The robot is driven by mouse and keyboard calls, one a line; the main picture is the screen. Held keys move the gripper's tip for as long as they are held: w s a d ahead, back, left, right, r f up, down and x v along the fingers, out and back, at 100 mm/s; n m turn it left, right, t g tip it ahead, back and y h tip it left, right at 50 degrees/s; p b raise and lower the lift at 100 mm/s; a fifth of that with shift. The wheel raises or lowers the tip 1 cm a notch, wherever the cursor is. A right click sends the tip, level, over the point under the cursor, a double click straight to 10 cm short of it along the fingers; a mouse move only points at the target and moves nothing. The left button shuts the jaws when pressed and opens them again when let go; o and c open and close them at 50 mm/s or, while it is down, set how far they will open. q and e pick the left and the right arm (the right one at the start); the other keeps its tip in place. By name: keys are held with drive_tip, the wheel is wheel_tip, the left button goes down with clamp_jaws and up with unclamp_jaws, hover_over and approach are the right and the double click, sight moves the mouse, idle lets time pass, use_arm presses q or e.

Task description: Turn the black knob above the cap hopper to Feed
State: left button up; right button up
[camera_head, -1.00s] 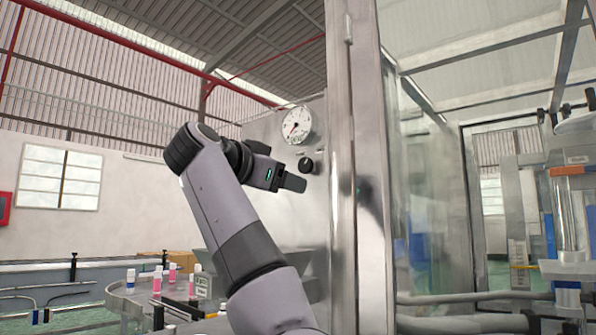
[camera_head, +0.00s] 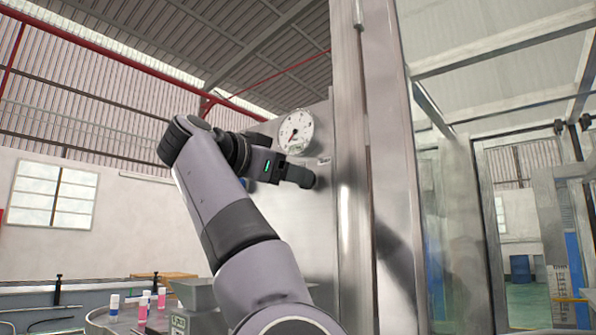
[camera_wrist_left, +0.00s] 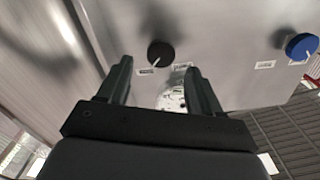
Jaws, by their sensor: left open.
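The black knob (camera_wrist_left: 160,53) is on the metal panel in the left wrist view, with a white pointer line toward the lower left. Small white labels sit below it, but I cannot read them. My left gripper (camera_wrist_left: 158,66) is open, with its fingers on either side of the knob's line and the knob just beyond the tips. Contact cannot be told. In the head view my left gripper (camera_head: 297,175) is at the panel below the gauge and largely hides the knob. A grey hopper-like bin (camera_head: 196,294) shows at the lower left, partly behind my arm.
A round white gauge (camera_head: 296,131) is above the gripper. A blue knob (camera_wrist_left: 301,46) is on the same panel. A steel post (camera_head: 362,200) and glass enclosure stand to the right. Pink and white bottles (camera_head: 143,309) stand at the lower left.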

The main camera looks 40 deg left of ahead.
use_arm(q)
drive_tip(key=w+p, duration=0.1)
drive_tip(key=w, duration=0.2)
drive_tip(key=shift+w+d, duration=0.15)
drive_tip(key=shift+w, duration=0.2)
drive_tip(key=shift+c, duration=0.3)
drive_tip(key=c, duration=1)
